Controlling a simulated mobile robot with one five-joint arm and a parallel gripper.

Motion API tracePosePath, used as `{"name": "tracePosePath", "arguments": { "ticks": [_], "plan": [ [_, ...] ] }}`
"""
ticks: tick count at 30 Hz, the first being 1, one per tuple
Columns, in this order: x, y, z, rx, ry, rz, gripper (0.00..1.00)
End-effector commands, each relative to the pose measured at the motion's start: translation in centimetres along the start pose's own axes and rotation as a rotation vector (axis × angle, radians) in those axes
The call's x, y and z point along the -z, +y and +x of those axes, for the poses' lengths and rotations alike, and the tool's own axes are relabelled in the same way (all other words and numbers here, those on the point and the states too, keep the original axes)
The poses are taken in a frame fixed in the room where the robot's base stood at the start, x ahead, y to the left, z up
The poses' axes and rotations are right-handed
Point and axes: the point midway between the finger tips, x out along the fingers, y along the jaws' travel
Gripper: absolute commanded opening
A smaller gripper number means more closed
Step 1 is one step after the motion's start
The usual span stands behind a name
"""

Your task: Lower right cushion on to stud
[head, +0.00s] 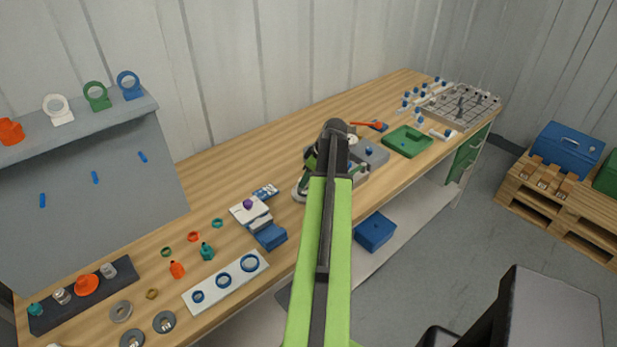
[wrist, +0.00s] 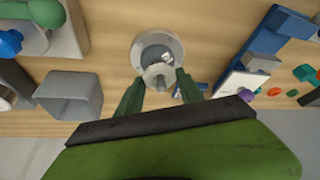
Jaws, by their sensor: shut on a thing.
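My gripper (wrist: 160,80) points down over the bench, its two dark green fingers shut on a small pale grey rounded piece, apparently the right cushion (wrist: 158,73). Beyond the piece is a round grey cup-like vessel (wrist: 143,44) with a pale rim, and the piece overlaps its near edge in the wrist view. A small shiny part shows inside the vessel. I cannot tell a stud clearly, nor whether the piece touches anything. In the head view my arm hides the piece and most of the vessel; only part of a grey fixture (head: 360,176) shows beside it.
In the wrist view a grey open box (wrist: 72,95) stands left, and blue and white blocks (wrist: 262,48) stand right. In the head view, a green tray (head: 407,141) and a grey gridded tray (head: 462,106) lie farther right. Bare wood lies behind the vessel.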

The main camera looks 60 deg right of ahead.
Motion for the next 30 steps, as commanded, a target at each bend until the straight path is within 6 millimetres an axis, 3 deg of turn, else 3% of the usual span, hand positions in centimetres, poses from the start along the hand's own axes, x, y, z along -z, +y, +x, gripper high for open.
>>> {"name": "tracePosePath", "arguments": {
  "ticks": [8,9,14,24,30],
  "plan": [
    [0.0,0.0,0.1,0.000,0.000,-0.001,0.07],
    [0.0,0.0,0.1,0.000,0.000,-0.001,0.48],
    [0.0,0.0,0.1,0.000,0.000,-0.001,0.69],
    [0.1,0.0,-0.2,0.000,0.000,-0.001,0.70],
    [0.3,-0.1,-4.0,0.000,0.000,0.001,0.70]
  ]
}}
